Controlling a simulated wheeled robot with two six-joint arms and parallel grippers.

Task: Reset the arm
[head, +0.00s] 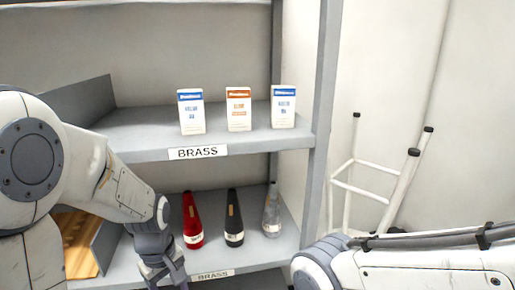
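My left arm comes in from the left, and its gripper (165,270) hangs low in front of the lower shelf, pointing down. Its fingertips run to the bottom edge of the picture, so whether it is open or shut is unclear. My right arm (420,268) lies across the lower right corner, and its gripper is out of the picture. The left gripper is to the left of a red bottle-shaped object (192,222), with no visible contact.
Three white boxes (191,112) stand on the upper shelf (150,140), labelled BRASS. A black (233,220) and a clear bottle-shaped object (271,212) stand on the lower shelf. A wooden item (75,240) is at left. A shelf post (322,110) and white frame (362,168) stand right.

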